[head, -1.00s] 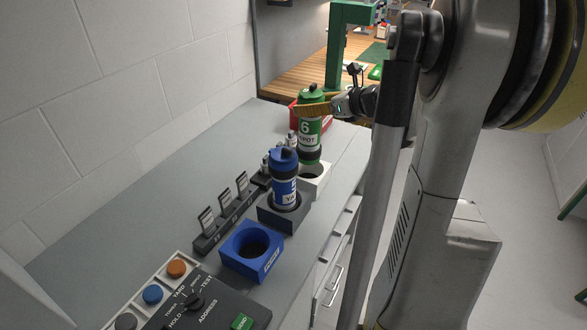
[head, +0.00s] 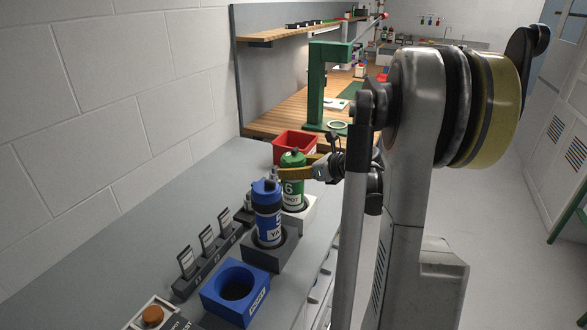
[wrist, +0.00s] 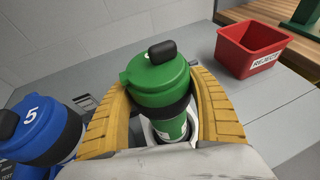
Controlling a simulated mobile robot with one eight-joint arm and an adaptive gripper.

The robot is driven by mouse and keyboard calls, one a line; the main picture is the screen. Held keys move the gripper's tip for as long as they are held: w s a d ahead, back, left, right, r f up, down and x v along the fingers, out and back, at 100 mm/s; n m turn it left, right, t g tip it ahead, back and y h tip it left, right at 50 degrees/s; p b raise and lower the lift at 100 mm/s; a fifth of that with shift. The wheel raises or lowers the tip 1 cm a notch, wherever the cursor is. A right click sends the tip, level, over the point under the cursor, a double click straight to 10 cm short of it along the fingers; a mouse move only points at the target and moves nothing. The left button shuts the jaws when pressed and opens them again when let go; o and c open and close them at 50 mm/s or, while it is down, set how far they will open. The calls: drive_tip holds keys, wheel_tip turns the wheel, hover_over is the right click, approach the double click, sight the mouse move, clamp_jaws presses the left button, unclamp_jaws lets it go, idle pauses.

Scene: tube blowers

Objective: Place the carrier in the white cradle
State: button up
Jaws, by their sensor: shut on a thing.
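The green carrier (head: 293,190), marked 6 and DEPOT, stands upright at the white cradle (head: 307,210) on the grey counter. Its lower end appears to be inside the cradle's opening; whether it touches the bottom is hidden. My gripper (head: 292,174) is shut on the green carrier, its yellow fingers around the upper body below the cap. In the wrist view, the fingers flank the green carrier (wrist: 160,82) on both sides, and part of the white cradle shows below it.
A blue carrier (head: 267,215) stands in a dark cradle (head: 270,258) close beside the green one. An empty blue cradle (head: 235,288) is nearer. A red REJECT bin (head: 292,143) stands just behind. Several card holders (head: 207,240) line the left, along the wall side.

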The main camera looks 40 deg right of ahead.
drive_tip(key=o, duration=1.4)
drive_tip(key=shift+f, duration=0.1)
drive_tip(key=shift+r, duration=0.2)
drive_tip(key=p+v, duration=0.3)
drive_tip(key=v, duration=0.9)
drive_tip(key=shift+p, duration=0.3)
drive_tip(key=shift+s+d+f, duration=0.1)
